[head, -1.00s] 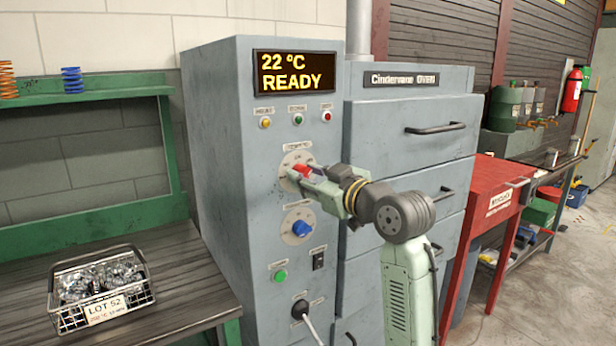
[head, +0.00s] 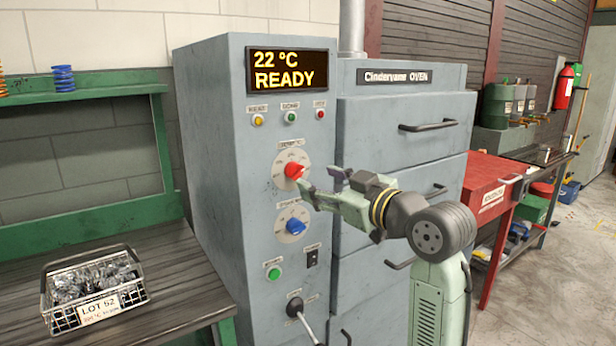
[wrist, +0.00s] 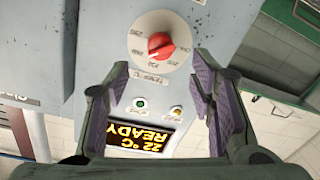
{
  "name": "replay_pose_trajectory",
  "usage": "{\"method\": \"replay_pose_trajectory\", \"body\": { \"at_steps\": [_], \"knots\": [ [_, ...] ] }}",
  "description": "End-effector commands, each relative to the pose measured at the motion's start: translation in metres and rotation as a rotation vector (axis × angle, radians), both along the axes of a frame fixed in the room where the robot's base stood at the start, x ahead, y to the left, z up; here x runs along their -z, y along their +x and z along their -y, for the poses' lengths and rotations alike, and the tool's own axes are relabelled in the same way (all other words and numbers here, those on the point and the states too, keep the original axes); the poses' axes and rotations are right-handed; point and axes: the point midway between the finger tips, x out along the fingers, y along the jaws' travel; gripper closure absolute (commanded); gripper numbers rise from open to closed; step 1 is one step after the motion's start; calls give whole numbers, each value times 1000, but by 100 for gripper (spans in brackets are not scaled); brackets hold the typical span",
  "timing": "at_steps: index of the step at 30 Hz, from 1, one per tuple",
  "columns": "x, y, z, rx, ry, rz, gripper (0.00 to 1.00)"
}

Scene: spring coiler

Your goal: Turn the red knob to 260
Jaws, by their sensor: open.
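The red knob (head: 293,171) sits on a pale round dial plate on the grey control panel, below three small lights. The wrist view shows the red knob (wrist: 161,45) upside down, with numbers around its plate too small to read surely. My gripper (head: 320,181) is open and empty, just right of the knob and apart from it. In the wrist view its two fingers (wrist: 164,90) are spread wide, with the knob beyond the gap. The display (head: 292,72) reads 22 °C READY.
Below the red knob are a blue knob (head: 296,226), a green button (head: 274,273), a black switch (head: 312,258) and a lever (head: 297,308). Oven drawers with handles (head: 428,126) stand at right. A wire basket (head: 140,299) labelled LOT 52 sits on the left bench.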

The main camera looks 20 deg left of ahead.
Motion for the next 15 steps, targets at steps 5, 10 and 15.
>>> {"method": "replay_pose_trajectory", "body": {
  "at_steps": [5,10,15],
  "knots": [
    [-1,-18,27,3,2,1,50],
    [-2,-27,39,1,1,-1,50],
    [-2,-29,41,0,1,0,50]
  ]
}}
